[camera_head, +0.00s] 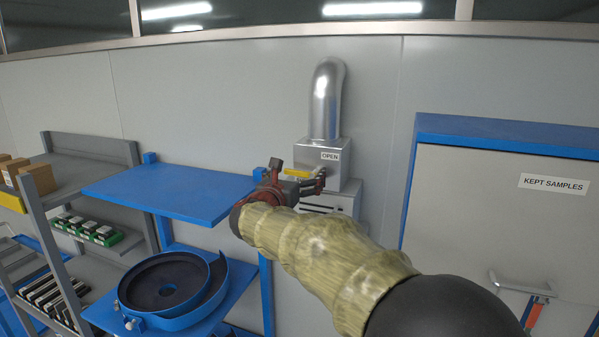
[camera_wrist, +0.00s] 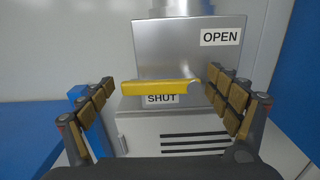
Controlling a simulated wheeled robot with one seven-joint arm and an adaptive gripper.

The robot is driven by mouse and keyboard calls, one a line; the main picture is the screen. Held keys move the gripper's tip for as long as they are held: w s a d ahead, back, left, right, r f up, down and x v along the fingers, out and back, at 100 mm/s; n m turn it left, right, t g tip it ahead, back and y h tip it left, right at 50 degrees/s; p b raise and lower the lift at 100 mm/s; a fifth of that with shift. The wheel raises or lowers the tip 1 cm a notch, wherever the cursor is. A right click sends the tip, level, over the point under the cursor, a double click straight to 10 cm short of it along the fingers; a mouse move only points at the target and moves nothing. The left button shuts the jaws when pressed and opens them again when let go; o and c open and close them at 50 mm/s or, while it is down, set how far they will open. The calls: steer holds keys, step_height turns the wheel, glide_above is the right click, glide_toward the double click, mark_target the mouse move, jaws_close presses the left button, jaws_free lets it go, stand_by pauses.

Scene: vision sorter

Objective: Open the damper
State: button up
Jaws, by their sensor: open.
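The damper is a metal box (camera_wrist: 190,48) under a bent silver duct (camera_head: 326,98). Its yellow lever (camera_wrist: 160,87) lies roughly level, just above and partly over the SHUT label (camera_wrist: 162,99). The OPEN label (camera_wrist: 221,37) is higher and to the right on the box. My gripper (camera_head: 296,184) is open in front of the box. In the wrist view its fingers stand on either side of the lever, with the right fingertips close to the lever's right end. I cannot tell whether they touch it. The gripper partly hides the lever in the head view.
A grey cabinet with slotted vents (camera_wrist: 195,138) is below the box. A blue shelf stand (camera_head: 170,190) with a round feeder bowl (camera_head: 165,290) stands to the left. A KEPT SAMPLES cabinet (camera_head: 480,210) stands to the right, with bare wall between it and the duct.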

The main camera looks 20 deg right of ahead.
steer(key=shift+c, duration=1.3)
steer(key=c, duration=1.4)
